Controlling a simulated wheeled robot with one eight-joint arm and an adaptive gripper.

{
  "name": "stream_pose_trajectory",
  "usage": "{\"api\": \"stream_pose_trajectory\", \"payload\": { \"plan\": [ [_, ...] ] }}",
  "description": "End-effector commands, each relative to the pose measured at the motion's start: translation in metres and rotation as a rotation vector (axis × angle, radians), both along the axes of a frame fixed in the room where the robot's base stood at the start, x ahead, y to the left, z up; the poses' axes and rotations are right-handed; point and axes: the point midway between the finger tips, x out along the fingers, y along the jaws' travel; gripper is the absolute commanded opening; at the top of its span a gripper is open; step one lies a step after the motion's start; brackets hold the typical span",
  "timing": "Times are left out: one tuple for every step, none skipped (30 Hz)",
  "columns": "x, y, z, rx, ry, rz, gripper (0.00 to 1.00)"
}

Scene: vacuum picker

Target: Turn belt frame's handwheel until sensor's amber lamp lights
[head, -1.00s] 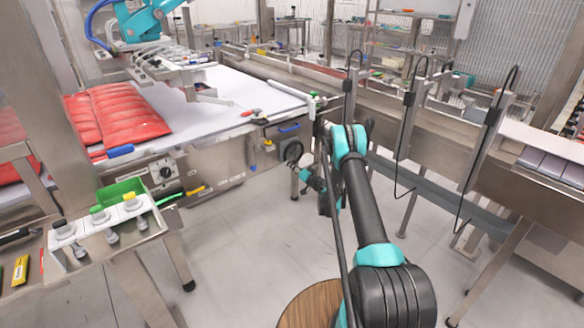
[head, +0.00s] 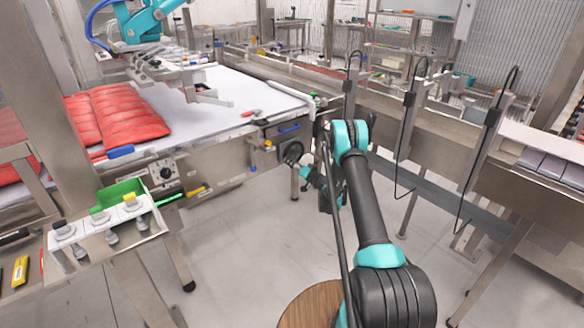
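The dark round handwheel (head: 293,150) is on the end of the belt frame (head: 222,165), below the white belt. My arm reaches forward, and my gripper (head: 297,163) is small and dark at the lower edge of the handwheel. Whether its fingers touch or close on the rim is too small to tell.
A tray with a green box (head: 120,192) stands at the left. A long conveyor (head: 440,130) runs along the right. Open floor lies between.

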Motion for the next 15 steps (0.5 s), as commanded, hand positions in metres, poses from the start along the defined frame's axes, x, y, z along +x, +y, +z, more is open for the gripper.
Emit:
{"api": "stream_pose_trajectory", "payload": {
  "plan": [
    [0.000,0.000,0.010,0.000,0.000,0.000,0.39],
    [0.000,0.000,0.016,0.000,0.000,0.000,0.39],
    [0.000,0.000,0.023,0.000,0.000,0.000,0.39],
    [-0.001,0.000,0.028,0.000,0.000,0.000,0.39],
    [-0.001,0.000,0.034,0.000,0.000,0.000,0.39],
    [0.000,0.000,0.041,0.000,0.000,0.000,0.39],
    [0.000,0.000,0.045,0.000,0.000,0.000,0.39],
    [0.000,-0.001,0.050,0.000,0.000,0.000,0.39],
    [-0.001,-0.001,0.056,0.000,0.000,0.000,0.39],
    [0.000,-0.001,0.060,0.000,0.000,0.000,0.39],
    [-0.001,-0.001,0.063,0.000,0.000,0.000,0.39],
    [-0.001,-0.001,0.067,0.000,0.000,0.000,0.39],
    [-0.001,-0.001,0.070,0.000,0.000,0.000,0.39],
    [-0.001,-0.001,0.072,0.000,0.000,0.000,0.39],
    [-0.001,-0.001,0.074,0.000,0.000,0.000,0.39]
  ]
}}
